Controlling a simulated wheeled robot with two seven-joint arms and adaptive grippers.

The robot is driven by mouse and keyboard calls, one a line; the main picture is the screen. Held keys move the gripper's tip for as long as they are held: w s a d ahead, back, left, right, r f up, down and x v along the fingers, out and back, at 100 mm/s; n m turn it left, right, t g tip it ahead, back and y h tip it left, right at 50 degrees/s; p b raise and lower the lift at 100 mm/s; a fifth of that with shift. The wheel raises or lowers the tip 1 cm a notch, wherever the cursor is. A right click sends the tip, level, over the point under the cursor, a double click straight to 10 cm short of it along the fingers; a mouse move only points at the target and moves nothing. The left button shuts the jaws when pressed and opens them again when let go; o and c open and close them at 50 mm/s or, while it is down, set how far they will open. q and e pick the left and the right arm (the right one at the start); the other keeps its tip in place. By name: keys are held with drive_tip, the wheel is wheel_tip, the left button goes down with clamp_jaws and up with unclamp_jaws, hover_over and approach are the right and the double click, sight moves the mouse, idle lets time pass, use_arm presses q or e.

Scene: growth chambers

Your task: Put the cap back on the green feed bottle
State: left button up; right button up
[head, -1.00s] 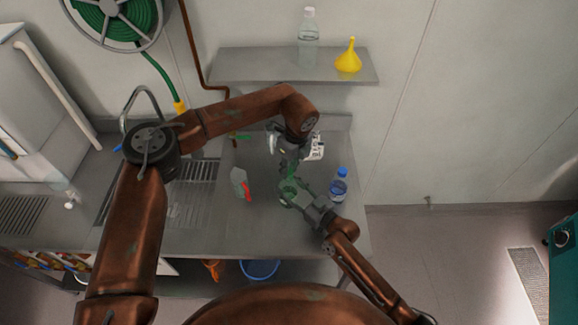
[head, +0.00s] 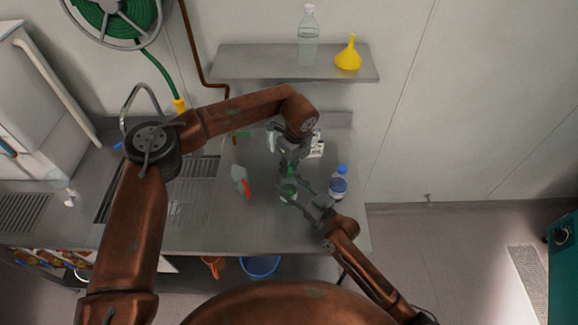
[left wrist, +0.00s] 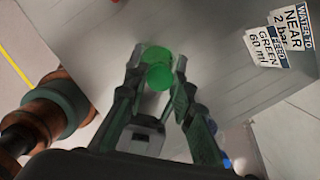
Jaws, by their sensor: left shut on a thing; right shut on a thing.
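The green feed bottle (head: 289,188) stands on the steel counter, below my left gripper in the head view. My left gripper (head: 291,164) points down over the bottle's top. In the left wrist view its fingers (left wrist: 158,66) are shut on a green round cap (left wrist: 159,77). Another green round shape, apparently part of the bottle, shows just beyond the cap (left wrist: 156,53). Whether cap and bottle touch I cannot tell. My right gripper (head: 302,193) comes in from the lower right with its fingers around the bottle, shut on it. The fingers partly hide the bottle.
A clear bottle with a blue cap (head: 338,183) stands close to the right gripper. A grey-and-red spray bottle (head: 240,181) is at left. A white label card (head: 316,144) stands behind. The shelf (head: 230,64) above holds a clear bottle (head: 308,40) and a yellow funnel (head: 348,55).

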use_arm(q)
drive_tip(key=m, duration=0.6)
drive_tip(key=shift+a+m+t+h, duration=0.1)
drive_tip(key=shift+m+t+h, duration=0.2)
drive_tip(key=shift+m+h, duration=0.1)
drive_tip(key=m+h, duration=0.1)
drive_tip(key=m, duration=0.9)
drive_tip(key=m+h, duration=0.1)
drive_tip(key=m, duration=0.3)
drive_tip(key=shift+a+f+g, duration=0.1)
drive_tip(key=shift+g, duration=0.3)
drive_tip(key=m+g, duration=0.1)
drive_tip(key=m, duration=0.5)
drive_tip(key=shift+w+m, duration=0.15)
drive_tip(key=shift+m, duration=0.25)
drive_tip(key=m+g, duration=0.1)
drive_tip(key=m, duration=0.5)
drive_tip(key=shift+m, duration=0.4)
drive_tip(key=m, duration=0.5)
drive_tip(key=shift+w+g+y, duration=0.1)
drive_tip(key=shift+g+y, duration=0.2)
drive_tip(key=shift+y, duration=0.1)
drive_tip(key=m, duration=0.5)
drive_tip(key=shift+m+y, duration=0.4)
drive_tip(key=m, duration=0.3)
drive_tip(key=m+y, duration=0.1)
drive_tip(key=m, duration=0.2)
drive_tip(key=shift+d+m, duration=0.2)
drive_tip(key=shift+m, duration=0.2)
